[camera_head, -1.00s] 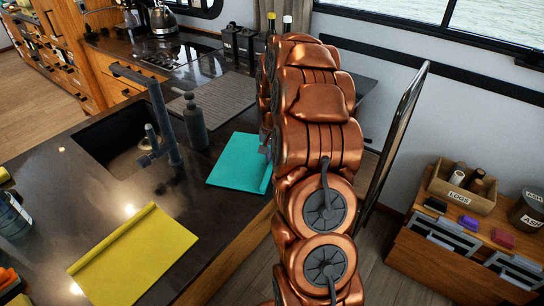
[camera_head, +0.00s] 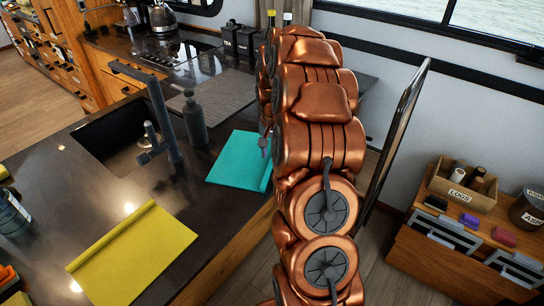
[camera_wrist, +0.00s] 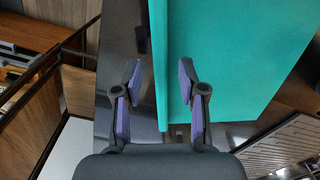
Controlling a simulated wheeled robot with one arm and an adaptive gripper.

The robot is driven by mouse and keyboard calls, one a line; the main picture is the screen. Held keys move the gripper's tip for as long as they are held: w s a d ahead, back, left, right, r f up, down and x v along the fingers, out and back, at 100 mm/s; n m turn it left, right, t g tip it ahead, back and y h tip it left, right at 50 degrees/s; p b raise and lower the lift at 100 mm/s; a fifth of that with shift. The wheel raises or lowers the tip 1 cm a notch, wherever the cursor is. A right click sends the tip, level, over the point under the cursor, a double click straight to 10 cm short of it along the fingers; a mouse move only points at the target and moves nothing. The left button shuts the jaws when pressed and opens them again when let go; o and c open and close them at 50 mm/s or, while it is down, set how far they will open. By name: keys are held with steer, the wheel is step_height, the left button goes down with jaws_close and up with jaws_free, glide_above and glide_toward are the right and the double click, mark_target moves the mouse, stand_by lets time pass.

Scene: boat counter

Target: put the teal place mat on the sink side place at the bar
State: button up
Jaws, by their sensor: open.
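The teal place mat (camera_head: 238,159) lies flat on the dark counter beside the sink, its right edge raised like a rolled or folded rim. My arm hides part of its right side in the head view. In the wrist view the mat (camera_wrist: 235,60) fills the upper middle and right. My gripper (camera_wrist: 161,85) is open, its purple-padded fingers apart around the mat's raised edge, with nothing visibly clamped. In the head view only a small part of my gripper (camera_head: 265,142) shows at the mat's right edge.
A yellow mat (camera_head: 135,252) lies at the counter's front. The sink (camera_head: 115,140) with its tap (camera_head: 160,120) and a dark soap bottle (camera_head: 194,120) stand left of the teal mat. A ribbed drainer (camera_head: 215,97) lies behind. A wooden cabinet (camera_head: 455,260) stands at right.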

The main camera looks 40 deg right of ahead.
step_height(320, 180, up, 10)
steer(key=b, duration=0.3)
steer(key=shift+r, duration=0.2)
steer(key=s+a+r+n, duration=0.1)
steer(key=s+a+n, duration=0.2)
steer(key=s+a, duration=0.5)
steer(key=s+a+n, duration=0.3)
steer(key=s+a, duration=0.1)
steer(key=a, duration=0.9)
steer(key=s+a+f+n+g, duration=0.1)
steer(key=s+a, duration=0.3)
steer(key=s, duration=0.5)
steer(key=s+a+f+n, duration=0.3)
steer(key=s+a+f, duration=0.1)
steer(key=s, duration=0.5)
steer(key=shift+s+n+g, duration=0.4)
